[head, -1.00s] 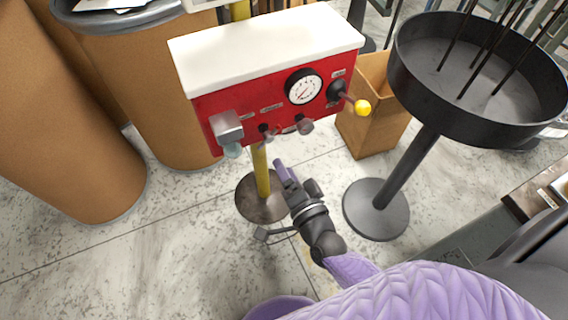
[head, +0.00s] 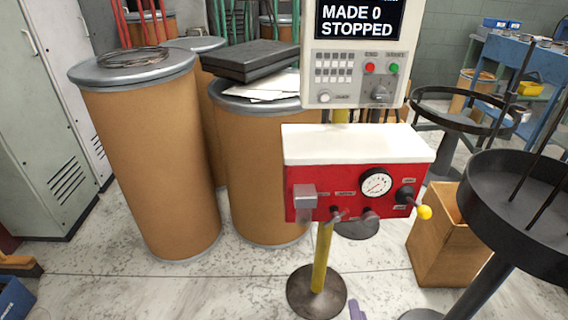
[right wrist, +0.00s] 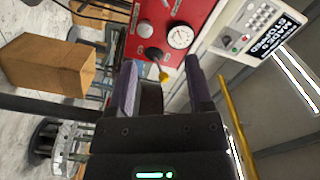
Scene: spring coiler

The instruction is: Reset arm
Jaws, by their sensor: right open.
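My right gripper shows at the bottom edge of the head view only as a small purple fingertip (head: 356,310), low in front of the machine's stand. My left gripper is not in view.
A control panel (head: 352,78) above the box reads "MADE 0 STOPPED". Brown drums (head: 150,165) stand left. An open cardboard box (head: 440,250) and a black round tray (head: 520,205) stand right.

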